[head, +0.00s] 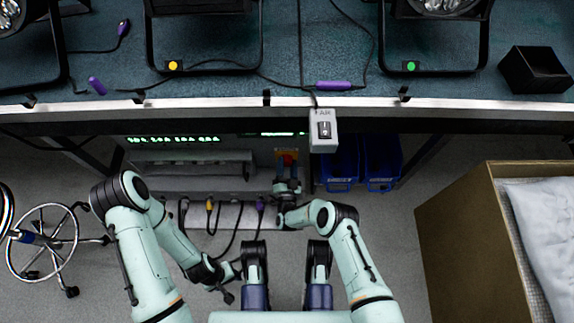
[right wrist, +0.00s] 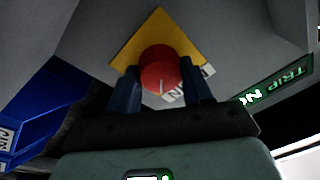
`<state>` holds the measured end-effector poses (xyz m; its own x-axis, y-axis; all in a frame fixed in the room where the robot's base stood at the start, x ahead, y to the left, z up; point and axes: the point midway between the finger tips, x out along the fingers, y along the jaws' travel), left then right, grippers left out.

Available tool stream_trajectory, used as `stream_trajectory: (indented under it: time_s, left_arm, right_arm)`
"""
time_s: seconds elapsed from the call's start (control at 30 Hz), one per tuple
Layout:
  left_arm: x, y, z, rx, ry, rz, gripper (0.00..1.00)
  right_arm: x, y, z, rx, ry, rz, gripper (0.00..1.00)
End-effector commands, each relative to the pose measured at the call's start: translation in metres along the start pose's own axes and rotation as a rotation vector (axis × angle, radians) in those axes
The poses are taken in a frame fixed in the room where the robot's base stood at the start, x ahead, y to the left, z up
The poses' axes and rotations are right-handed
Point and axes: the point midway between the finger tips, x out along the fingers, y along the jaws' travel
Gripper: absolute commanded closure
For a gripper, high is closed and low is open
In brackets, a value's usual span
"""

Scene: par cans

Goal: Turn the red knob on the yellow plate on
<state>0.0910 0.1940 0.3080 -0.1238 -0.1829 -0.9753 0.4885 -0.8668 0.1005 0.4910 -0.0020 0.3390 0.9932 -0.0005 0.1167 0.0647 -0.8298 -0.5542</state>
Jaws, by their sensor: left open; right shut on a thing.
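The red knob (right wrist: 160,66) sits on the yellow plate (right wrist: 158,25), which appears as a diamond in the right wrist view. A pale mark shows low on the knob. In the head view the yellow plate (head: 287,153) is small, on the unit under the bench. My right gripper (right wrist: 160,76) is shut on the knob, one finger on each side; it also shows in the head view (head: 287,181) just in front of the plate. My left gripper (head: 228,292) is open and empty, low at the front, away from the knob.
A white label (right wrist: 188,86) is partly hidden by a finger. A lit green TRIP sign (right wrist: 275,85) is at right. Blue bins (head: 340,165) stand right of the knob under the bench (head: 210,102). A grey switch box (head: 323,131) hangs at its edge. A cardboard box (head: 465,240) stands right.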

Motion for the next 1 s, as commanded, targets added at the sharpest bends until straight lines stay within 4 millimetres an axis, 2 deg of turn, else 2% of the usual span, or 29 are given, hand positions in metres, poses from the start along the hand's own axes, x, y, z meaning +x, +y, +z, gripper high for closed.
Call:
stream_trajectory:
  time_s: [0.5,0.53,0.6,1.0]
  left_arm:
    - [0.0001,0.0000,0.0000,0.000,0.000,0.000,0.41]
    - [0.0001,0.0001,0.0000,0.000,0.000,0.000,0.41]
    - [0.0001,0.0001,0.0000,0.000,0.000,0.000,0.41]
    - [0.0000,0.0000,-0.0001,0.000,0.000,0.000,0.41]
  right_arm:
    - [0.0013,-0.0003,-0.0001,0.018,0.000,0.001,0.81]
    - [0.0013,-0.0004,-0.0002,0.018,0.000,0.001,0.41]
    - [0.0012,-0.0004,-0.0002,0.017,0.001,0.001,0.25]
    - [0.0005,0.0005,0.0000,0.016,0.000,0.001,0.25]
